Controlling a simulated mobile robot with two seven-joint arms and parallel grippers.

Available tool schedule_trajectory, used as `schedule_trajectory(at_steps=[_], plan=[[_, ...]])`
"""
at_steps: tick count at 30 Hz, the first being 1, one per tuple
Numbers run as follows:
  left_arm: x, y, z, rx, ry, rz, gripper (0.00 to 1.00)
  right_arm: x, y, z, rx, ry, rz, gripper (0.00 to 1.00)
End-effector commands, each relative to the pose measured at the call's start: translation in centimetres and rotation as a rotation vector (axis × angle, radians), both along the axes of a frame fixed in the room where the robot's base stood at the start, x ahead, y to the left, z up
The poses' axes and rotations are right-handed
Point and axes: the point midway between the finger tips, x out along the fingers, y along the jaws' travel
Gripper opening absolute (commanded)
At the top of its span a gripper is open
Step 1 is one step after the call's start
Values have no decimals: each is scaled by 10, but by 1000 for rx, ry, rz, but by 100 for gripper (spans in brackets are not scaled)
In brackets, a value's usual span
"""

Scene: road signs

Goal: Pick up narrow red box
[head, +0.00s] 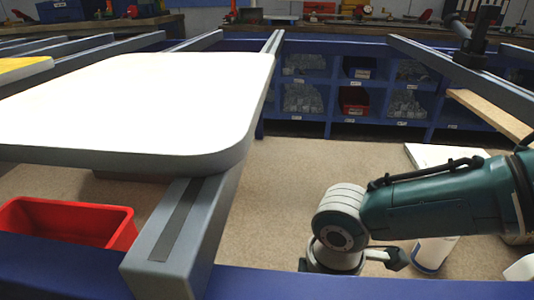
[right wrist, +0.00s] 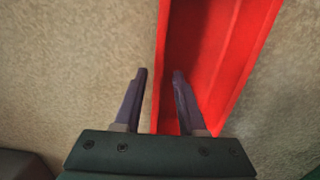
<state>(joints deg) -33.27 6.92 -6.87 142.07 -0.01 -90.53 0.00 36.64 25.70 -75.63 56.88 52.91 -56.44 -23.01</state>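A long narrow red box (right wrist: 215,60) with an open top fills the upper middle of the right wrist view, lying on the speckled floor. My right gripper (right wrist: 160,73) is open and empty. Its two dark fingers are on either side of the box's left wall in the picture; I cannot tell how far above the wall they are. In the head view my right arm reaches down at lower right, and its fingers are hidden. A red box (head: 70,221) also shows at lower left there; I cannot tell if it is the same one. My left gripper is not in view.
A blue shelf (head: 330,92) with bins, one red (head: 353,101), stands behind. The middle floor is clear.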

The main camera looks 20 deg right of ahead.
Motion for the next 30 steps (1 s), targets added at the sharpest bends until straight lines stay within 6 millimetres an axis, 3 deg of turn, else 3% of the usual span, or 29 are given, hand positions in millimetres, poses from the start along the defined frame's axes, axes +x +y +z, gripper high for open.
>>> schedule_trajectory(at_steps=[1,11,30], plan=[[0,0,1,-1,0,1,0,0,0,1,0,0,0,37],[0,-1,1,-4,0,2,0,0,0,0,0,0,1,0],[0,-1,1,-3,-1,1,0,0,0,0,0,0,1,0]])
